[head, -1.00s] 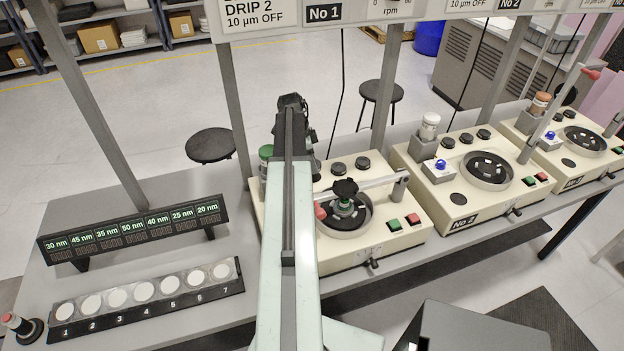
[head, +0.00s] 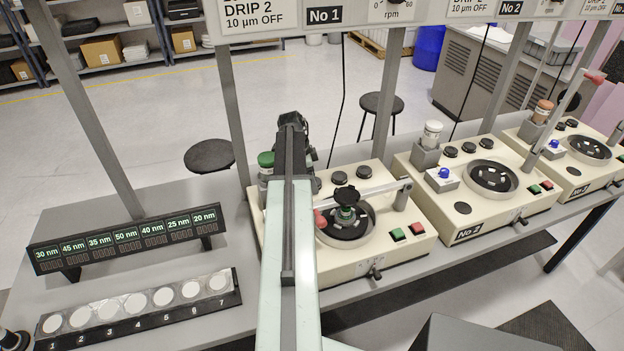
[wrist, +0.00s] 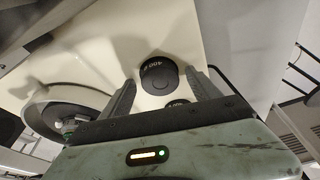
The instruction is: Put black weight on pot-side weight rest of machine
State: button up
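In the wrist view, a round black weight (wrist: 158,76) with pale lettering on its side stands on the cream machine top. My gripper (wrist: 157,84) is open, with one finger on each side of this weight; contact cannot be told. A second black piece (wrist: 179,103) with lettering shows partly between the fingers, nearer the palm. In the head view, my arm hides the fingers. Machine No 1 (head: 408,252) carries two black discs (head: 338,178) (head: 363,172) at its back. A green fixture with a black top (head: 346,196) stands in its dark bowl (head: 362,232). My arm covers its left part.
A lever arm (head: 370,192) with a red knob spans the bowl. A green-capped bottle (head: 266,160) stands at the back left. Machine No 2 (head: 510,212) is to the right. A display (head: 125,238) and a numbered rack (head: 140,315) lie left on the bench.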

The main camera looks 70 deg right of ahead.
jog(key=p+v, duration=1.2)
jog(key=shift+r, duration=0.2)
jog(key=shift+d+r, duration=0.1)
